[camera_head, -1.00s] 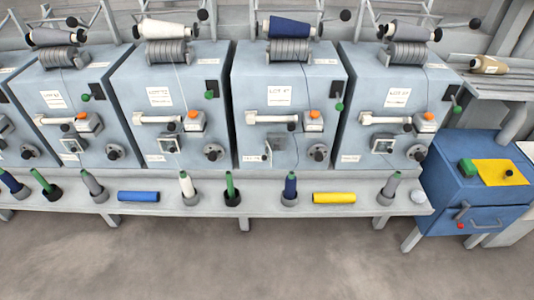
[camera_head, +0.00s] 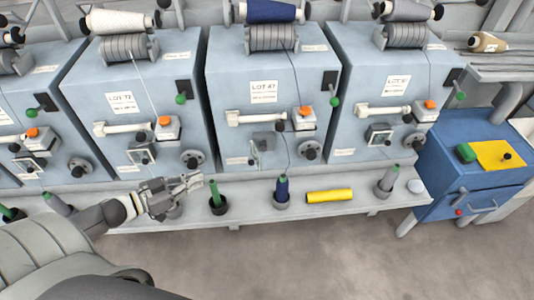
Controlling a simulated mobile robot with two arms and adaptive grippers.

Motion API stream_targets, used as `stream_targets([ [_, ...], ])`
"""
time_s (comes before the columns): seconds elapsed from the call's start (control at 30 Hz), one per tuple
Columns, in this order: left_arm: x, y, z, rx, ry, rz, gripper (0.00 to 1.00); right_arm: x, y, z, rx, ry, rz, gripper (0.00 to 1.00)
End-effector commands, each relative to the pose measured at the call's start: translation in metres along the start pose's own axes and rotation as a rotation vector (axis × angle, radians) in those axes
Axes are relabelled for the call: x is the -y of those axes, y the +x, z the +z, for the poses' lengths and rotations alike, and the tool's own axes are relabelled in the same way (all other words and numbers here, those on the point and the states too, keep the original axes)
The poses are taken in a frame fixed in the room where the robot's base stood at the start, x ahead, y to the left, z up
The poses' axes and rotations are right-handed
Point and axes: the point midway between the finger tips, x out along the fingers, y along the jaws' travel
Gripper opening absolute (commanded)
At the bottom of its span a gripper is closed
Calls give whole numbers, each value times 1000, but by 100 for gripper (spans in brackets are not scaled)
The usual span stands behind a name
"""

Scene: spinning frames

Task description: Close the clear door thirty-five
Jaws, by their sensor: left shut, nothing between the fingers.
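Small clear doors sit low on the fronts of the pale blue machines. On the LOT 47 machine (camera_head: 268,100) the clear door (camera_head: 255,155) stands swung out, seen nearly edge-on, beside a dark opening. The clear doors on the LOT 72 machine (camera_head: 141,154) and the right machine (camera_head: 379,136) look flat over their frames. I cannot read a thirty-five on any of them. My left gripper (camera_head: 198,182) is shut and empty, in front of the ledge, left of and below the open door and apart from it. My right gripper is not in view.
Knobs and white handles stick out from the machines. A blue cabinet (camera_head: 465,185) stands right. The floor in front is clear.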

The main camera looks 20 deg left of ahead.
Motion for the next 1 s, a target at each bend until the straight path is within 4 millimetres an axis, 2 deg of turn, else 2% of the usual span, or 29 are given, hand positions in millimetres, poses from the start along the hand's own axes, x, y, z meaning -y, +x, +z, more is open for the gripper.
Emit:
stream_targets([
  [0.1, -9, 3, -14, -19, -1, 44, 0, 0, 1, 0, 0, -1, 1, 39],
  [0.27, -9, 14, -16, -24, -2, 46, 0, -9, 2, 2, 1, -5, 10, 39],
  [0.5, -10, 43, -16, -25, -1, 44, 0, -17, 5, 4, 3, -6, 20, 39],
  [1.0, -12, 107, -18, -23, 0, 43, 0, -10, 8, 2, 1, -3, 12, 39],
])
